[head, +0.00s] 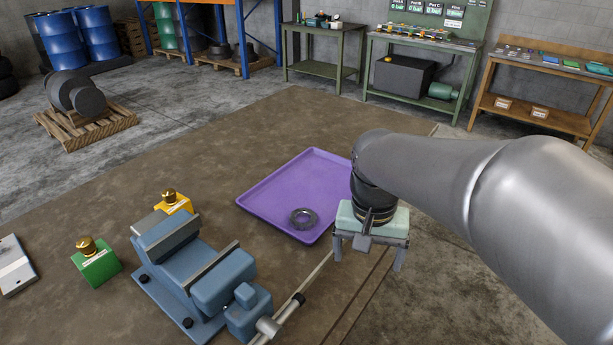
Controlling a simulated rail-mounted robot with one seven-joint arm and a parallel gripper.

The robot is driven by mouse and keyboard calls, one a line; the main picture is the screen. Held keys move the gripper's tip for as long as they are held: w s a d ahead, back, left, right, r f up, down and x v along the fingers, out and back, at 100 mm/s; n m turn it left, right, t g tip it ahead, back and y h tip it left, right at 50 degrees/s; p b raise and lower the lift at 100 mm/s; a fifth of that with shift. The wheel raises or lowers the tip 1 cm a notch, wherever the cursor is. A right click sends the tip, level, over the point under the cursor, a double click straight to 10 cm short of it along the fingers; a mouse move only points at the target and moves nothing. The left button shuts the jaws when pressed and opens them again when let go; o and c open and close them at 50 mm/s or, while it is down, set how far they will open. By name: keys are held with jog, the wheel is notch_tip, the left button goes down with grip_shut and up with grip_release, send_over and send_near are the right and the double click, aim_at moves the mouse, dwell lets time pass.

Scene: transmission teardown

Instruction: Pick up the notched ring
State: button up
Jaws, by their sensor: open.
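The notched ring (303,218) is a small dark grey ring. It lies flat in the front part of the purple tray (290,175), near the tray's right front edge. My gripper (368,262) hangs from my arm to the right of the ring and nearer the camera, above the brown surface. Its two grey fingers point down and stand wide apart. Nothing shows between them. The notches on the ring are too small to make out clearly.
A blue vise (190,270) with a long handle stands left of my gripper. A green block (96,262) and a yellow block (174,204), each with a brass knob, stand beside it. A white-grey piece (14,266) lies far left. Most of the tray is bare.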

jog(key=w+a+r+m+p, duration=0.1)
jog(key=w+a+r+m, duration=0.4)
jog(key=w, duration=0.4)
jog(key=w+a+r+m, duration=0.3)
jog(key=w+a+r, duration=0.2)
jog(key=w+a, duration=0.3)
send_over(303, 221)
jog(key=shift+y, duration=0.3)
notch_tip(303, 221, down, 12)
jog(key=shift+s+r+p, duration=0.1)
jog(key=shift+r+p, duration=0.15)
jog(key=shift+p, duration=0.1)
jog(key=shift+f+p, duration=0.7)
jog(key=shift+f, duration=2.3)
jog(key=c, duration=1.2)
